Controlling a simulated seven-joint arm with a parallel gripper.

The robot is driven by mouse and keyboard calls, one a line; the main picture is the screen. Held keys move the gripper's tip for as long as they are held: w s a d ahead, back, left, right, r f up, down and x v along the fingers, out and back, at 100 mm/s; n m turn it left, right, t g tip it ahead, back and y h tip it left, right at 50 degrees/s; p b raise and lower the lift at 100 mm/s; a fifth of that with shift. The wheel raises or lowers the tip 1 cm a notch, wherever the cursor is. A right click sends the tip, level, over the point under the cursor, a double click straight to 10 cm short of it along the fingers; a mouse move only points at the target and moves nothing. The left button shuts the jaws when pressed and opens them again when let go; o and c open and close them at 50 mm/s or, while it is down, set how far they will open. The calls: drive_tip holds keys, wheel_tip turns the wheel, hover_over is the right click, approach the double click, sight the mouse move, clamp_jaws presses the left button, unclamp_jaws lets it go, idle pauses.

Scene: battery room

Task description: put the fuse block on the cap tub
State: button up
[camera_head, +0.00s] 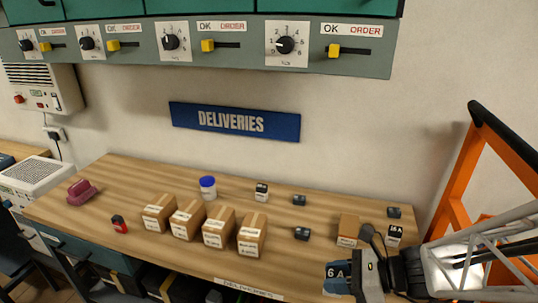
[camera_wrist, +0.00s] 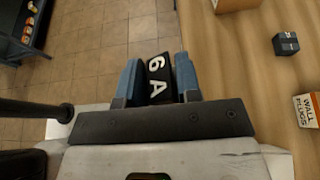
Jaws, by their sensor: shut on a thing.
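My gripper (camera_wrist: 159,77) is shut on a dark block marked "6 A" (camera_wrist: 158,68), which sits between its two blue fingers. In the head view, my gripper (camera_head: 341,278) is at the lower right with the "6 A" block (camera_head: 336,269) at its tip. In the wrist view, the block is over the tiled floor, off the bench's front edge. A white tub with a blue lid (camera_head: 208,187), apparently the cap tub, stands upright towards the back of the bench, far to the left of my gripper. Its lid looks bare. Another block marked "16 A" (camera_head: 395,234) stands near my arm.
Several cardboard boxes (camera_head: 218,228) stand in a row in front of the tub. Small dark blocks (camera_head: 301,233), a black-and-white box (camera_head: 262,192) and another carton (camera_head: 347,230) are to the right. A maroon object (camera_head: 82,192) lies left. A control shelf (camera_head: 230,45) overhangs the back.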

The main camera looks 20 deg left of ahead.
sight(335, 270)
wheel_tip(335, 270, up, 7)
drive_tip(key=shift+r, duration=0.1)
drive_tip(key=shift+w+a, duration=0.15)
drive_tip(key=shift+w, duration=0.1)
drive_tip(key=w+a+r, duration=0.1)
drive_tip(key=w+a, duration=1.5)
drive_tip(key=a, duration=0.2)
drive_tip(key=w+a+f, duration=0.1)
drive_tip(key=w+a, duration=0.2)
drive_tip(key=a, duration=0.7)
drive_tip(key=w+a, duration=0.3)
drive_tip(key=a, duration=0.7)
drive_tip(key=f, duration=0.5)
drive_tip(key=shift+w+d+f, duration=0.1)
drive_tip(key=shift+d, duration=0.2)
drive_tip(key=shift+w+a, duration=0.1)
drive_tip(key=w+a, duration=0.3)
drive_tip(key=w, duration=0.1)
drive_tip(key=w+a+f, duration=0.1)
drive_tip(key=w+a, duration=0.6)
drive_tip(key=shift+w+a+f, duration=0.2)
drive_tip(key=shift+w+a, duration=0.05)
drive_tip(key=shift+w, duration=0.15)
